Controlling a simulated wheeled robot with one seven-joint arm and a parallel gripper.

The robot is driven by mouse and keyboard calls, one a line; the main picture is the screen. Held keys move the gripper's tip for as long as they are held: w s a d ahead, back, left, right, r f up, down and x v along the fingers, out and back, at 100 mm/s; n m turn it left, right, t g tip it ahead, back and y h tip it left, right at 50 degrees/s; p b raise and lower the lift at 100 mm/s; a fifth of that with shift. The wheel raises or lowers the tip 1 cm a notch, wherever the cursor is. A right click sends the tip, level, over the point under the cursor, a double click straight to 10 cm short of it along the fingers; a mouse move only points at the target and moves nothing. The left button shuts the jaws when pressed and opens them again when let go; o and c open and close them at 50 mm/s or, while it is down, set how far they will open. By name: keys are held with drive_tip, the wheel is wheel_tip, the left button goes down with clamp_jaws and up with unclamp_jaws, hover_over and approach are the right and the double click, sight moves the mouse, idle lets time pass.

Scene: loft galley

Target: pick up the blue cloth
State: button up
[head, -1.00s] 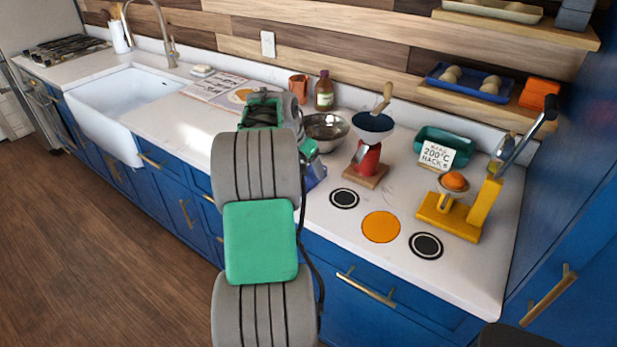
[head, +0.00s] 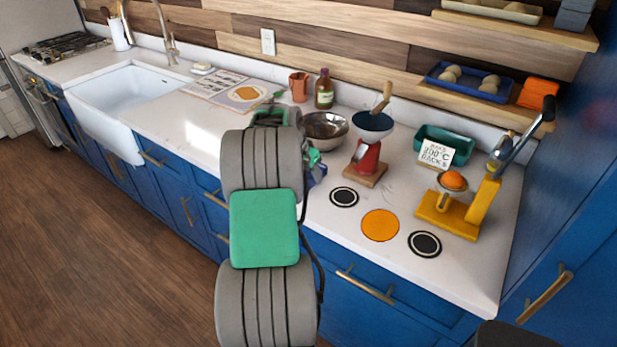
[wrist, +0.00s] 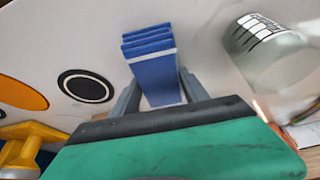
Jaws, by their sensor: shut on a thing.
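The blue cloth (wrist: 153,68) is a folded, layered strip with a pale band. In the wrist view it sits between the two grey fingers of my gripper (wrist: 158,88), which is shut on it. The cloth's far end sticks out beyond the fingertips over the white counter. I cannot tell how far it is above the counter. In the head view my arm hides most of the gripper, and only a small blue patch, likely the cloth (head: 318,173), shows at its right side.
A clear jar (wrist: 268,50) stands close on the right in the wrist view. A metal bowl (head: 325,130), a red grinder (head: 369,157) and a yellow press (head: 450,215) stand on the counter. Black and orange discs (head: 380,226) lie flat in front. The counter left of my arm is mostly clear.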

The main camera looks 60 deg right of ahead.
drive_tip(key=c, duration=0.5)
drive_tip(key=shift+r, duration=0.15)
